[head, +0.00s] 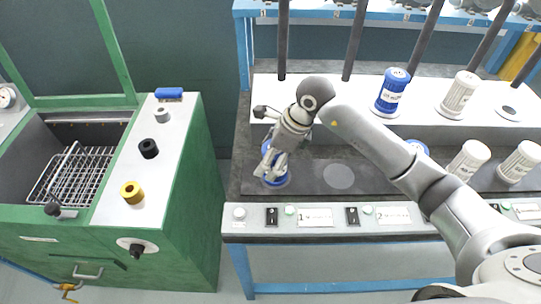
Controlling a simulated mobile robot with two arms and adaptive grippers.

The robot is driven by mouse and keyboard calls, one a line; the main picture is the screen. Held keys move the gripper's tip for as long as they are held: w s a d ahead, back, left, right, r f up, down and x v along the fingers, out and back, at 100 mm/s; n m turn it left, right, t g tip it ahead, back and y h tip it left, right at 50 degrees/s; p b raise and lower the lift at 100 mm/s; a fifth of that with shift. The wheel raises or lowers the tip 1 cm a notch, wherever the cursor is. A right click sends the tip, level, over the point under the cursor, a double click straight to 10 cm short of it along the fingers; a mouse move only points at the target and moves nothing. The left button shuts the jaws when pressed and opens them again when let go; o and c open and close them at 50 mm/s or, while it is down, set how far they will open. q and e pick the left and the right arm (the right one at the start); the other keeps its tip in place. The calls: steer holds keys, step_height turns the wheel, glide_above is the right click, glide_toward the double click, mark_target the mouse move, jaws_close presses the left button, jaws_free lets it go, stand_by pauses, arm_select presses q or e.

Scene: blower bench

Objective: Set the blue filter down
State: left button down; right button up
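My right gripper (270,168), on the arm that comes in from the right, points down at the left end of the bench's dark front strip. Its fingers are closed on a blue filter (276,182), which they and the wrist partly hide. The filter looks upright and low over the dark strip. I cannot tell whether its base touches the strip. An empty round grey spot (339,177) lies just to its right. My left gripper is not in view.
On the white back ledge stand another blue filter (391,92) and a white filter (459,95). A further blue filter (417,147) is partly behind my arm. White filters (468,160) (519,162) stand at right. Dark slanted pipes hang behind. A green machine (180,190) stands left.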

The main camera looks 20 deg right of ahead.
steer(key=shift+r, duration=0.15)
steer(key=shift+r, duration=0.2)
steer(key=v, duration=1.1)
steer(key=shift+s+d+r+b, duration=0.2)
steer(key=shift+r+b, duration=0.1)
steer(key=shift+b, duration=0.1)
